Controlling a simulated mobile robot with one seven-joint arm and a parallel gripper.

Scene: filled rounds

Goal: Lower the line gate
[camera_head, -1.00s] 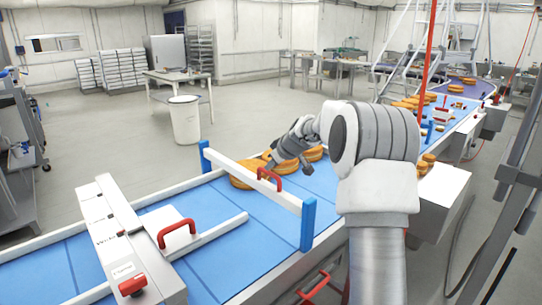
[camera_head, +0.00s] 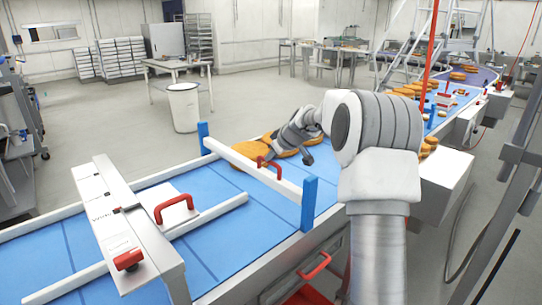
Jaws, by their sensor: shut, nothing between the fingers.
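The line gate is a white bar (camera_head: 235,158) with a red handle (camera_head: 268,166), spanning the blue belt between a left blue post (camera_head: 203,138) and a right blue post (camera_head: 308,204). The bar sits a little below the post tops. My gripper (camera_head: 273,153) reaches in from the right, behind and close above the red handle. Its fingers look shut, with nothing seen between them. I cannot tell whether they touch the handle or bar. Orange-brown rounds (camera_head: 285,152) lie on the belt behind the bar, partly hidden by my gripper.
A white box frame (camera_head: 130,235) with another red handle (camera_head: 174,208) stands over the belt in front of the gate. A red handle (camera_head: 315,266) sits below the belt's near edge. More rounds (camera_head: 408,91) lie farther along the line. The floor at left is open around a white bin (camera_head: 184,108).

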